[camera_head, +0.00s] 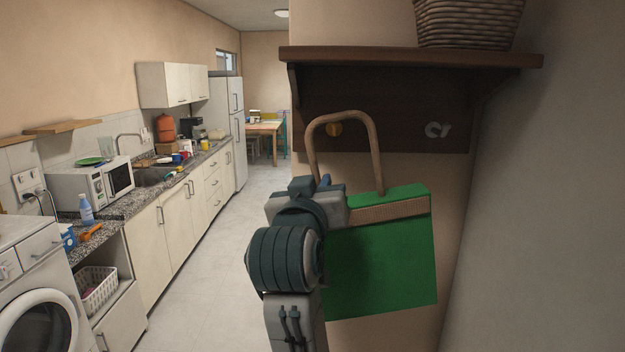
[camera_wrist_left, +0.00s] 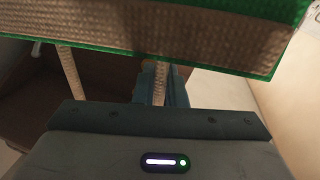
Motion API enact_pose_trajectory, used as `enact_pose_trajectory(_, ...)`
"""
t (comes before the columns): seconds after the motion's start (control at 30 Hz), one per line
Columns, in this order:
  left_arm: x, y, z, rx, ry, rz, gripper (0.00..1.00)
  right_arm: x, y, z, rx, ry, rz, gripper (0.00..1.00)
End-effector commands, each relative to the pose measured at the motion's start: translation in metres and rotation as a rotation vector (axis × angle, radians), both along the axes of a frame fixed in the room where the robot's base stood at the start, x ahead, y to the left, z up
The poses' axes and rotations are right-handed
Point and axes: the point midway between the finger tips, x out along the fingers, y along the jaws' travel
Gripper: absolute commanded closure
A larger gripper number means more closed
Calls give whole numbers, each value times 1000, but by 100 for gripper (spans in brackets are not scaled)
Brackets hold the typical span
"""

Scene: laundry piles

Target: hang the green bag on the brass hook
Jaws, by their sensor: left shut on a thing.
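The green bag (camera_head: 385,262) has a tan woven band along its top and a stiff tan loop handle (camera_head: 376,150) standing up. My left gripper (camera_head: 325,183) is shut on the near-left leg of the handle, and the bag hangs beside it. In the left wrist view, the blue fingers (camera_wrist_left: 163,84) close around a handle strap below the bag's band (camera_wrist_left: 170,28). The brass hook (camera_head: 334,129) is on the dark wooden rack and shows through the upper part of the loop. I cannot tell whether the loop is around the hook or in front of it. My right gripper is out of view.
A silver hook (camera_head: 437,130) is right of the brass one. A shelf (camera_head: 410,58) with a wicker basket (camera_head: 468,22) juts out above both. A bare wall (camera_head: 540,220) stands close on the right. The kitchen counter (camera_head: 130,203) and washer are at left, with open floor between.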

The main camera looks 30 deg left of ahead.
Motion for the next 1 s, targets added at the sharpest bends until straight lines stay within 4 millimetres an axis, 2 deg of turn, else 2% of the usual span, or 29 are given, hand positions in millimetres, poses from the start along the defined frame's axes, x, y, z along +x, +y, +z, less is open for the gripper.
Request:
enact_pose_trajectory(0.5, 23, 11, -2, 1, -2, 4, 100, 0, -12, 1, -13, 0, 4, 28)
enact_pose_trajectory(1.0, 50, 24, -5, 0, -1, 2, 100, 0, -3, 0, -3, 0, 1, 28)
